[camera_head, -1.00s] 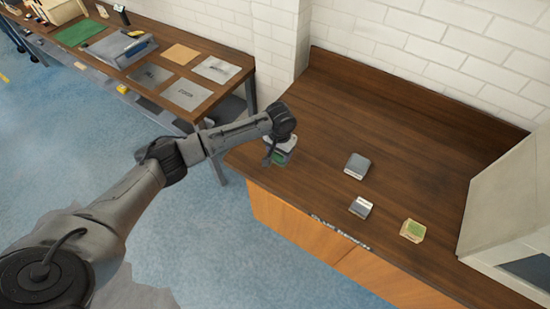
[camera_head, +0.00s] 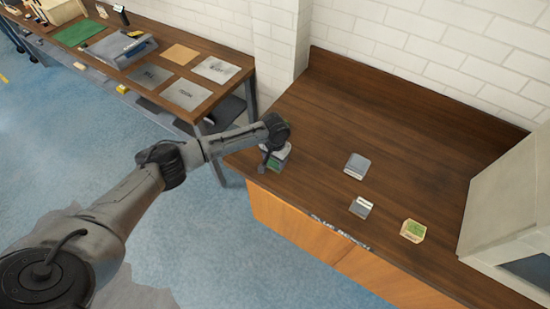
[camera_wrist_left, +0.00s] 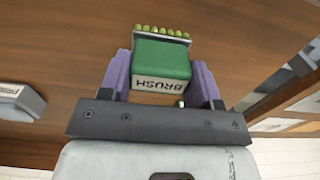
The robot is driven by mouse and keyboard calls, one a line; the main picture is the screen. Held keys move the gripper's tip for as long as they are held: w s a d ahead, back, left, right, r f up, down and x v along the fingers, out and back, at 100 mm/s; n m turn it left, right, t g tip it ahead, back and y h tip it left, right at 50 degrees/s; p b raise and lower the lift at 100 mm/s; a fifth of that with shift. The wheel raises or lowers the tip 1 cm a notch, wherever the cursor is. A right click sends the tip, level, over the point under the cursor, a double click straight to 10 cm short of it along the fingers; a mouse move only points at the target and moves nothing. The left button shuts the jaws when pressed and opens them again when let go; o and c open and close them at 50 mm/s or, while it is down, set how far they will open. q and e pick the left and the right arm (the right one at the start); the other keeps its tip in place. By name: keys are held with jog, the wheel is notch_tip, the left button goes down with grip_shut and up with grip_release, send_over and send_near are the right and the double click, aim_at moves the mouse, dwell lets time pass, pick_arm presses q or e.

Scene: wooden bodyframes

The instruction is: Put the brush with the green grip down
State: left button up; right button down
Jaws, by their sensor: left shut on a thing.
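The brush with the green grip (camera_wrist_left: 161,62) is between the purple fingers of my left gripper (camera_wrist_left: 160,78) in the left wrist view. Its label reads BRUSH and its yellow-green bristles point away from the wrist. My left gripper is shut on it. In the head view the gripper (camera_head: 273,158) is at the left front corner of the brown bench (camera_head: 390,120), and part of the green brush (camera_head: 283,156) shows beside it. I cannot tell whether the bristles touch the bench top. My right gripper is not in view.
Two grey blocks (camera_head: 357,165) (camera_head: 361,207) and a tan block with a green top (camera_head: 413,230) stand on the bench to the right. A pale cabinet (camera_head: 510,210) is at the right end. A second table (camera_head: 190,60) with flat plates stands at the left. The bench's back is clear.

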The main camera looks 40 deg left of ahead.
pick_arm(q)
jog(key=shift+f, duration=0.15)
jog(key=o, duration=0.8)
jog(key=shift+o, duration=0.2)
notch_tip(320, 180, up, 12)
